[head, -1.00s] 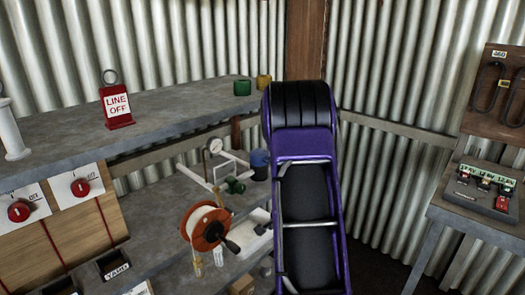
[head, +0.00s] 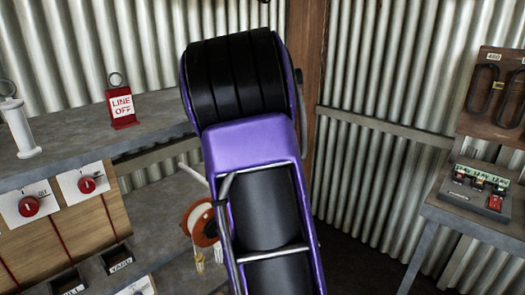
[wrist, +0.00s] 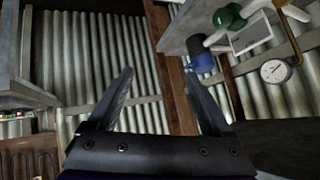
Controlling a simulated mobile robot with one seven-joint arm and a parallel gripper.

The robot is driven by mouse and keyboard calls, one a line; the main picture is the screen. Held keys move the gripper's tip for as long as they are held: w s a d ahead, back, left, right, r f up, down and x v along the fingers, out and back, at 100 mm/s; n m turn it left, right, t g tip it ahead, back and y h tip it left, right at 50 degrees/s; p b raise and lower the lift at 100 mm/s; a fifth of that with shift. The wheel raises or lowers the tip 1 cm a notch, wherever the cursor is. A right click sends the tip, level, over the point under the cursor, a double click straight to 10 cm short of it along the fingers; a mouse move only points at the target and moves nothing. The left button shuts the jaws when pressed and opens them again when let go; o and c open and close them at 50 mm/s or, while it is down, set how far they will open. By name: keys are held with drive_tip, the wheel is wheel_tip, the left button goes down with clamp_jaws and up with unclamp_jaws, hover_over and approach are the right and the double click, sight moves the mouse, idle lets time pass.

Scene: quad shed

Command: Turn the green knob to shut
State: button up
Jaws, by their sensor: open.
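The green knob (wrist: 228,16) shows at the top of the wrist view, on white pipework. In the head view my purple arm hides it. A round gauge (wrist: 275,70) sits on the same pipework at the right of the wrist view. My gripper (wrist: 160,73) is open and empty, with its two dark fingers spread. The knob is apart from the fingers, above and to the right of the right finger in the wrist view. The gripper does not show in the head view.
A blue container (wrist: 202,62) is close to the right finger in the wrist view. The head view shows a red LINE OFF sign (head: 121,105), an orange-rimmed reel (head: 203,222), red knobs on a panel (head: 88,186) and a bench at right (head: 445,217).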

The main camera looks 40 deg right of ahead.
drive_tip(key=w+a+r+n+t, duration=0.1)
drive_tip(key=w+r+n, duration=0.1)
drive_tip(key=r, duration=0.6)
drive_tip(key=shift+w+a+r+n+t+h, duration=0.3)
drive_tip(key=shift+w+t+h, duration=0.1)
drive_tip(key=shift+w, duration=0.45)
drive_tip(key=shift+f, duration=0.1)
